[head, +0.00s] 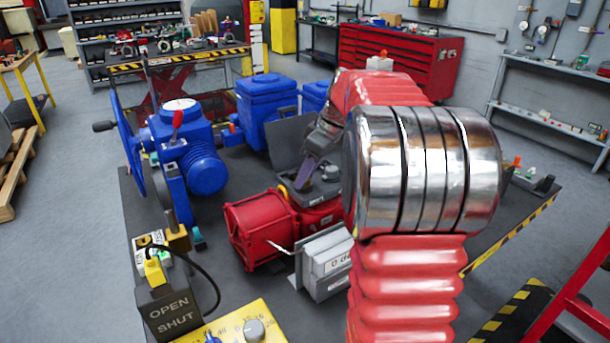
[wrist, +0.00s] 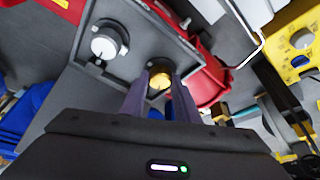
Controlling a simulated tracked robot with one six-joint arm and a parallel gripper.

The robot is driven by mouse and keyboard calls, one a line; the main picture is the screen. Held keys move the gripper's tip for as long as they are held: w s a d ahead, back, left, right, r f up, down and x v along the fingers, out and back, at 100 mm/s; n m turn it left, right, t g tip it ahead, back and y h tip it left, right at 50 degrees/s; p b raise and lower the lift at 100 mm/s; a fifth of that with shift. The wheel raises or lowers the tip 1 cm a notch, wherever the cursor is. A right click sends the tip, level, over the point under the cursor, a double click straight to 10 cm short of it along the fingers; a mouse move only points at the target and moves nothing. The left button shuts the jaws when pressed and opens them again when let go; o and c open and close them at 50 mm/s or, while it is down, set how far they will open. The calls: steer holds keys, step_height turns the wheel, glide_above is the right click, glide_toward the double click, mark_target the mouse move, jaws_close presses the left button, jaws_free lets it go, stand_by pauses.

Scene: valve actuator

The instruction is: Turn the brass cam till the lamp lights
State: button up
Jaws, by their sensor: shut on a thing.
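The brass cam (wrist: 160,78) shows in the wrist view as a small round gold piece in an open grey housing (wrist: 125,72). My gripper (wrist: 161,92) has its two purple-grey fingers on either side of it, shut on it; the fingers partly hide the contact. In the head view my gripper (head: 303,184) reaches down into the open top of the red actuator (head: 262,225), and I cannot make out the cam there. A dark box marked OPEN and SHUT (head: 170,312) stands at the lower left with a yellow plug and black cable; I cannot tell whether any lamp is lit.
A white knob (wrist: 104,46) is beside the cam in the housing. Blue valve actuators (head: 190,150) stand behind and left on the bench. A grey box (head: 325,262) and a yellow panel with knobs (head: 237,328) are in front. My arm covers the right middle.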

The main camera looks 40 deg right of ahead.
steer(key=shift+a+r+m+t+h, duration=0.15)
steer(key=shift+m+h, duration=0.2)
steer(key=shift+m, duration=0.65)
steer(key=shift+f+m+t+h, duration=0.1)
steer(key=shift+m+h, duration=0.3)
steer(key=shift+m, duration=0.6)
steer(key=shift+a+r+m+t+h, duration=0.15)
steer(key=shift+m+h, duration=0.2)
steer(key=shift+m, duration=0.65)
steer(key=shift+d+f, duration=0.1)
steer(key=o, duration=0.8)
steer(key=shift+c, duration=0.2)
steer(key=v, duration=0.7)
steer(key=shift+s+r, duration=0.2)
steer(key=shift+r, duration=0.2)
steer(key=shift+m, duration=0.3)
